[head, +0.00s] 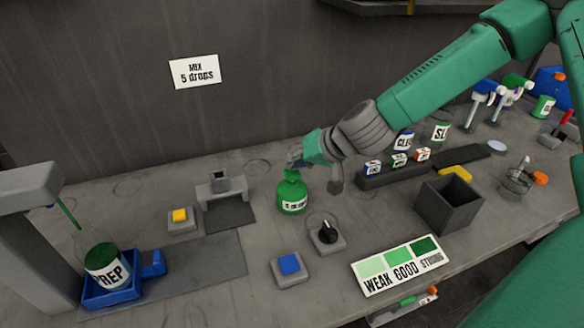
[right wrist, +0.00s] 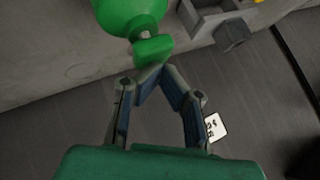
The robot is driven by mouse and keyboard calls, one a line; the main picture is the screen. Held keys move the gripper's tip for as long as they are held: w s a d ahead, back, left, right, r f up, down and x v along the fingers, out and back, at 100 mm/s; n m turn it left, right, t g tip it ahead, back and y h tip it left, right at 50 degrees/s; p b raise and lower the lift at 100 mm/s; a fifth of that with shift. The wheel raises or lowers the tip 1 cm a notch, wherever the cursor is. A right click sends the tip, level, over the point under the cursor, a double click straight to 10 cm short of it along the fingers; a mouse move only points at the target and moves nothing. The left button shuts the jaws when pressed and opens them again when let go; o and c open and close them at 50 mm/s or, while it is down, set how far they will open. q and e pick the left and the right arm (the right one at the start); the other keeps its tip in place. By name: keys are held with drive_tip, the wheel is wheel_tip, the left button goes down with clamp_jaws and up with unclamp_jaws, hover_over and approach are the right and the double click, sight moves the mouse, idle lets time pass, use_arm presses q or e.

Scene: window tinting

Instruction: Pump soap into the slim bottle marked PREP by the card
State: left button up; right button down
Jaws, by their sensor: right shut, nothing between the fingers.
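The bottle marked PREP (head: 106,268) stands in a blue holder (head: 112,294) at the left, with green contents and a clear upper part. A thin green line runs down to it from a grey spout (head: 66,204). A round green bottle (head: 292,196) with a white label stands mid-table; its green top (right wrist: 152,49) shows in the right wrist view. My right gripper (head: 297,160) is shut and empty, just at that top; I cannot tell whether it touches. The colour card (head: 399,265) reads WEAK, GOOD, STRONG in deepening greens. My left gripper is out of view.
A yellow button (head: 180,216), a blue button (head: 289,264) and a black knob (head: 327,233) surround the green bottle. A dark open box (head: 448,205) stands right. A wall note (head: 194,71) reads MIX 5 drops.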

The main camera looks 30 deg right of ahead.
drive_tip(key=shift+s+f, duration=0.1)
drive_tip(key=shift+f, duration=0.05)
drive_tip(key=shift+a+r+p, duration=0.2)
drive_tip(key=shift+r+p, duration=1)
drive_tip(key=shift+r, duration=0.15)
wheel_tip(320, 180, up, 5)
drive_tip(key=p, duration=0.4)
drive_tip(key=shift+r+p, duration=0.1)
drive_tip(key=shift+p, duration=0.3)
